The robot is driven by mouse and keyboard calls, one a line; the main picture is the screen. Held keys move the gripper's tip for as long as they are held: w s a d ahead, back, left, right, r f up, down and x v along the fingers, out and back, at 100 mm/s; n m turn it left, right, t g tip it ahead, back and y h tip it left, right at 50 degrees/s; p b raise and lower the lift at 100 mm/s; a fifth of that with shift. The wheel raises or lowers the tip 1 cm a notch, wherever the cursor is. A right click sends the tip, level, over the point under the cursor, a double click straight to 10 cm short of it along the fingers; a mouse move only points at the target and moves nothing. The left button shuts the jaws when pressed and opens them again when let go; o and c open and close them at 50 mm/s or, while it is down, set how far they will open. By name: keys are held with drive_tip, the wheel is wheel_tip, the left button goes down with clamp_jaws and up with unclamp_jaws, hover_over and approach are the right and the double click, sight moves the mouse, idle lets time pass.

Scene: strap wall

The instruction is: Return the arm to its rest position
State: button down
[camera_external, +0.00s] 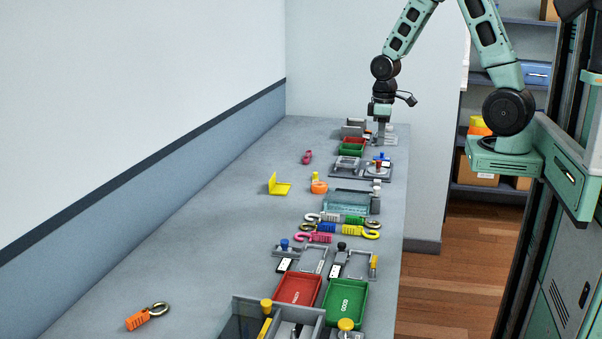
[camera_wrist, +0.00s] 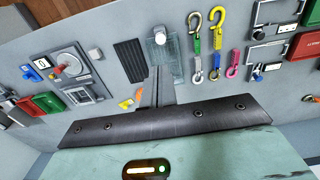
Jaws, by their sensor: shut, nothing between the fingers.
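My arm reaches down from the upper right over the far end of the grey bench (camera_external: 200,215) in the external view. My gripper (camera_external: 379,140) points down there, beside the far red and green trays (camera_external: 352,146). From this angle I cannot tell its height above the bench. In the wrist view my gripper (camera_wrist: 157,76) has its fingers together with nothing between them. A clear plate (camera_wrist: 166,59) with a white knob shows beyond the fingertips. The fingers hide part of the bench.
Hook-ended straps (camera_external: 345,228) lie mid-bench, with a yellow angled piece (camera_external: 278,186) behind them. Nearer are a red tray (camera_external: 298,289) and a green tray (camera_external: 346,300). An orange hook piece (camera_external: 147,316) lies front left. The bench's left side is mostly clear, along the wall.

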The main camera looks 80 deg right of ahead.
drive_tip(key=s+a+r+n+b, duration=0.1)
drive_tip(key=a+n, duration=0.1)
drive_tip(key=a, duration=0.7)
drive_tip(key=s+a+r+n+b, duration=0.1)
drive_tip(key=s+a+n, duration=0.1)
drive_tip(key=a, duration=0.7)
drive_tip(key=s+a+r+n+b, duration=0.1)
drive_tip(key=s+a+n+b, duration=0.1)
drive_tip(key=s+a, duration=1)
drive_tip(key=shift+s+a+r+n+y, duration=0.25)
drive_tip(key=shift+s+r+n+y, duration=0.05)
drive_tip(key=shift+s+n, duration=0.55)
drive_tip(key=shift+w, duration=0.1)
